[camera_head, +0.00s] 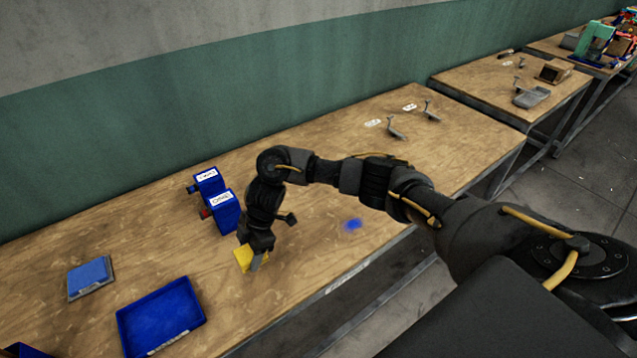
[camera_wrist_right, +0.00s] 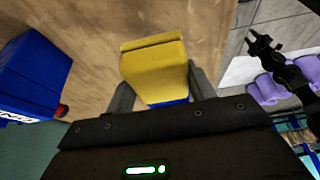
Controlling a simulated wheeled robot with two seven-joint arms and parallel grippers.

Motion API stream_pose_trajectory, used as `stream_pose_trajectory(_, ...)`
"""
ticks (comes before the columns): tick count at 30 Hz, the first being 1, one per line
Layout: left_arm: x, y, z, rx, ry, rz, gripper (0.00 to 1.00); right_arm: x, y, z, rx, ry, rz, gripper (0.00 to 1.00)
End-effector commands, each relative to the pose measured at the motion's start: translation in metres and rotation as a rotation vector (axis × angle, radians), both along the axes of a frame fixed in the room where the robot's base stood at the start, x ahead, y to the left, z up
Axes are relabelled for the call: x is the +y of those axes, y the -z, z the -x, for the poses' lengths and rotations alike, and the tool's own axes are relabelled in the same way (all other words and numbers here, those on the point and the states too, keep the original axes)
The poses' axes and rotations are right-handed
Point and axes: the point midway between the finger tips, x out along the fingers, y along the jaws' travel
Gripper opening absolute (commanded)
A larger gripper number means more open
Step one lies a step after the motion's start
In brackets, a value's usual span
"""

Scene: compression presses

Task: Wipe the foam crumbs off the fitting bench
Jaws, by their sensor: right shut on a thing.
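My right gripper (camera_head: 253,258) is shut on a yellow sponge-like block (camera_head: 243,258), low over the front part of the fitting bench (camera_head: 300,150). In the right wrist view the yellow block (camera_wrist_right: 155,68) sits between the two grey fingers, with a blue strip showing at its near edge. I cannot tell whether the block touches the wood. A small patch of blue crumbs (camera_head: 352,224) lies on the bench to the right of the gripper, near the front edge. A black jaw-like part, apparently my left gripper (camera_wrist_right: 262,45), shows in the right wrist view, too small to read.
Two blue boxes with white labels (camera_head: 225,212) stand behind and left of the gripper. A blue tray (camera_head: 160,318) and a grey-edged blue pad (camera_head: 90,275) lie to the left. Hooked metal pieces (camera_head: 395,128) stand farther right. Purple objects (camera_wrist_right: 285,85) lie beyond the bench edge.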

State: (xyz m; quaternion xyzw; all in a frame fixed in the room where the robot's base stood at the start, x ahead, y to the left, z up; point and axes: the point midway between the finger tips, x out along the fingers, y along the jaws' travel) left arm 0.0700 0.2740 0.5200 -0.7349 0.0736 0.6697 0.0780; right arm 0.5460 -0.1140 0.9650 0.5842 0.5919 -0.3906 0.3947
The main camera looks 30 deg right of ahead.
Motion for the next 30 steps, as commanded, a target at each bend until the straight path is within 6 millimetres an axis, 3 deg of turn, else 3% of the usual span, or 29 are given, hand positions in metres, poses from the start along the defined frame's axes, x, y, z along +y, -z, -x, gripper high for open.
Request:
stream_pose_trajectory(5,0.0,0.039,0.0,0.0,0.0,0.0,0.36,-0.032,-0.037,-0.011,-0.017,0.155,0.005,0.32)
stream_pose_trajectory(12,0.0,0.079,0.0,0.0,0.0,0.0,0.36,-0.078,-0.075,0.036,-0.011,0.427,0.003,0.32)
stream_pose_trajectory(18,0.0,0.095,0.0,0.0,0.0,0.0,0.36,-0.101,-0.082,0.079,-0.005,0.578,0.002,0.32)
stream_pose_trajectory(21,0.0,0.098,0.0,0.0,0.001,0.0,0.36,-0.106,-0.084,0.09,-0.003,0.616,0.001,0.32)
stream_pose_trajectory(30,0.0,0.097,-0.002,-0.003,0.0,0.001,0.36,-0.107,-0.085,0.094,0.0,0.634,0.0,0.32)
